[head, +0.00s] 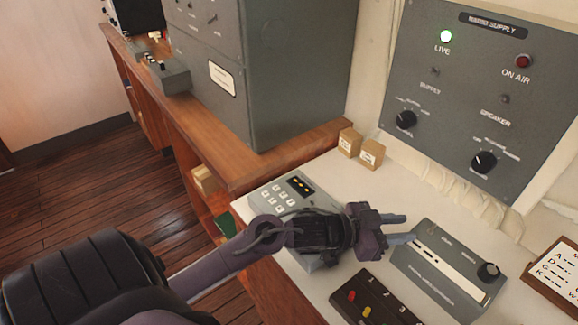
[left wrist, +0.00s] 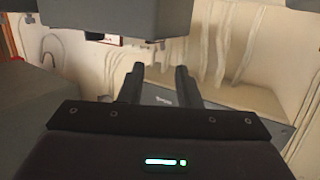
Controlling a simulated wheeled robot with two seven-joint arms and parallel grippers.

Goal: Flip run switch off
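A grey sloped box (head: 447,276) with a pale strip and a black knob (head: 488,271) lies on the white desk in the head view. Its small labels are too blurred to read, and I cannot make out which control is the run switch. My left gripper (head: 401,228) is at the upper left end of this box, its two fingers apart and nothing between them. I cannot tell whether a finger touches the box. The left wrist view shows the same two fingers (left wrist: 160,86) apart, with a dark grey surface beyond them. My right gripper is in neither view.
A keypad unit (head: 284,192) sits under my left forearm. A dark box with coloured buttons (head: 374,305) lies in front. A grey wall panel (head: 470,85) shows a lit green LIVE lamp. Two small wooden blocks (head: 360,148) and a framed card (head: 558,270) stand nearby.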

